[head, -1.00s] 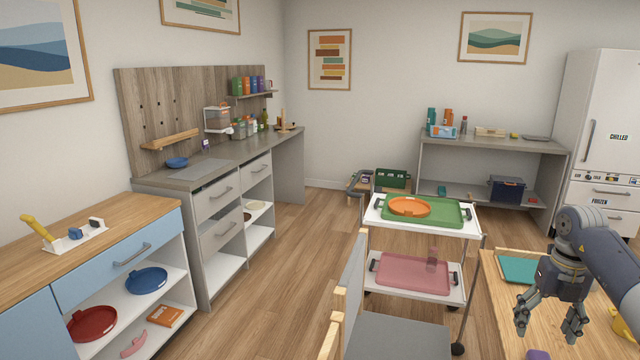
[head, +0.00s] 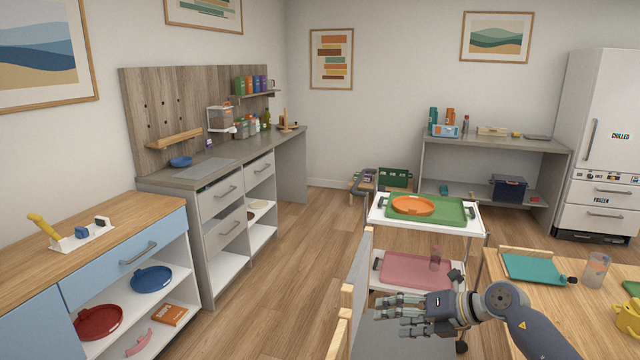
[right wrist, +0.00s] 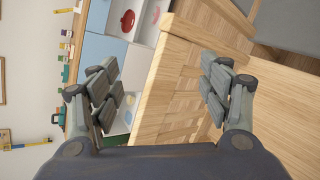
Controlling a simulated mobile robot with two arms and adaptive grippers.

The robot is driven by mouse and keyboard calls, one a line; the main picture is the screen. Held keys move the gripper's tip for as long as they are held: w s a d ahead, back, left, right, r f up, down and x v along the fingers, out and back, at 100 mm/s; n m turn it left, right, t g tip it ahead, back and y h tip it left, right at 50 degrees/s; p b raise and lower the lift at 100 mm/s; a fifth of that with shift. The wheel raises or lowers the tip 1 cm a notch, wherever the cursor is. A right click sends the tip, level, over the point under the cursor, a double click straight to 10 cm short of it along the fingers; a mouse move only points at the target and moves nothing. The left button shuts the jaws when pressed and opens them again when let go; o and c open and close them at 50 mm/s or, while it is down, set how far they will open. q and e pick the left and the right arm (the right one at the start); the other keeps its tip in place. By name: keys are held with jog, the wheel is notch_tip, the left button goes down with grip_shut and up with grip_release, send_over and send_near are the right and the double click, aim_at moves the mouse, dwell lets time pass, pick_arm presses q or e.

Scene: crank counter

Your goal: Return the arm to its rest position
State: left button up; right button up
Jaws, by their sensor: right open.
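My right gripper (head: 388,311) is open and empty. It reaches in from the lower right of the head view and points left, level, in front of the chair and below the white trolley. In the right wrist view its two fingers stand well apart with nothing between them (right wrist: 158,88). My right forearm bends at the elbow over the left edge of the wooden table (head: 590,310). My left gripper and arm are not in the head view.
A chair (head: 352,290) stands just behind the right gripper. The white trolley (head: 385,212) holds a green tray (head: 455,212) and an orange plate (head: 412,205). A teal tray (head: 535,268) and a clear cup (head: 596,270) are on the table. The floor left of the chair is clear.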

jog(key=s+a+r+m+t+y, duration=0.3)
jog(key=a+r+m+t, duration=0.3)
jog(key=r+m+t, duration=0.35)
jog(key=s+d+f+m+g+h, duration=0.1)
jog(key=s+d+f+m+h, duration=1.15)
jog(key=m, duration=0.85)
jog(key=s+a+f+m+g, duration=0.2)
jog(key=s+f+g, duration=0.45)
jog(key=s, duration=0.55)
jog(key=s+a+f+m+g, duration=0.1)
jog(key=s+f+g, duration=0.4)
jog(key=s+f, duration=0.5)
jog(key=s+f+g+b, duration=0.1)
jog(key=s+f+b, duration=0.25)
jog(key=f, duration=2.25)
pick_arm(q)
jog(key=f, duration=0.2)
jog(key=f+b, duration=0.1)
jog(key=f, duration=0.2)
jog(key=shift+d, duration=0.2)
pick_arm(e)
jog(key=s+d+f+g, duration=0.1)
jog(key=s+d+f, duration=0.2)
jog(key=s+f, duration=1.4)
jog(key=shift+s+f, duration=0.15)
jog(key=shift+f, duration=0.6)
